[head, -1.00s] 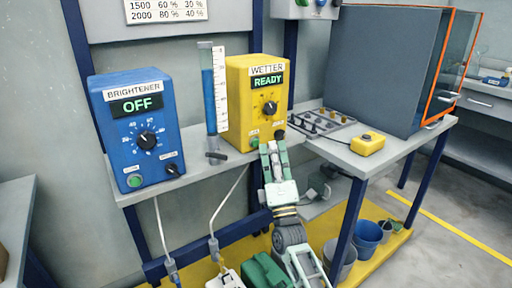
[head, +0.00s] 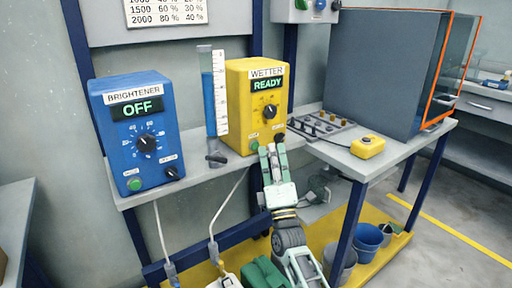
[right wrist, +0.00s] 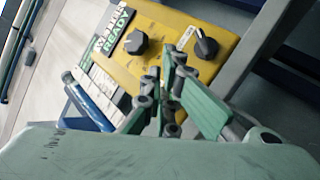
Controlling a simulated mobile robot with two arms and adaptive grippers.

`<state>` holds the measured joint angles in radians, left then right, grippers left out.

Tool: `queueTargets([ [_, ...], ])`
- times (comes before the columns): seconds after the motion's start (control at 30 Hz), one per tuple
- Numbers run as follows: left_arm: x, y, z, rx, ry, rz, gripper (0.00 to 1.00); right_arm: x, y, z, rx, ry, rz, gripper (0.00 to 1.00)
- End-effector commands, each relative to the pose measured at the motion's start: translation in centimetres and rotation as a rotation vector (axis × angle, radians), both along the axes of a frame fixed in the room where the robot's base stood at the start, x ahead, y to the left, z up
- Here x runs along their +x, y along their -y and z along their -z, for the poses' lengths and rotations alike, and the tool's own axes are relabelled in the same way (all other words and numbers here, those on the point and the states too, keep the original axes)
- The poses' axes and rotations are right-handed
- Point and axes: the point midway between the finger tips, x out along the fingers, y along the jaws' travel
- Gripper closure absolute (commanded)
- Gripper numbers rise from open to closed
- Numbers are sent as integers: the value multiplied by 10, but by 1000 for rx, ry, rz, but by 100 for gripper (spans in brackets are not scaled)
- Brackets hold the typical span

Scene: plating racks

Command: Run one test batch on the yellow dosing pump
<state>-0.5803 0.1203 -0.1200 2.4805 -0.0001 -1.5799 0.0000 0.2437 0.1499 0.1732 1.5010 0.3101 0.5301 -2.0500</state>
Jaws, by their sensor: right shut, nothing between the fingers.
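The yellow dosing pump (head: 240,118), labelled WETTER, stands on the bench shelf. Its display (head: 267,85) reads READY. Below are a black dial (head: 270,111), a green button (head: 254,146) and a smaller black knob (head: 279,138). My right gripper (head: 272,148) is shut and empty, fingertips just in front of the pump's lower front; contact cannot be told. In the right wrist view the fingers (right wrist: 165,90) cover part of the yellow panel (right wrist: 168,28); the dial (right wrist: 136,42) and small knob (right wrist: 205,46) show, the green button does not. My left gripper is not in view.
A blue BRIGHTENER pump (head: 137,135) reading OFF stands left. A measuring cylinder (head: 211,105) with blue liquid stands between the pumps. A grey tray (head: 333,132), a yellow button box (head: 367,147) and a grey cabinet (head: 385,70) are right. Buckets (head: 367,238) stand below.

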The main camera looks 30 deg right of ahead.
Motion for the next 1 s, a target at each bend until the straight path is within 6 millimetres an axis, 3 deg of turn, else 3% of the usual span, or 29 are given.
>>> queueTargets([
  [1.0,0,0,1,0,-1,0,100,8,-1,0,0,0,0,100],
])
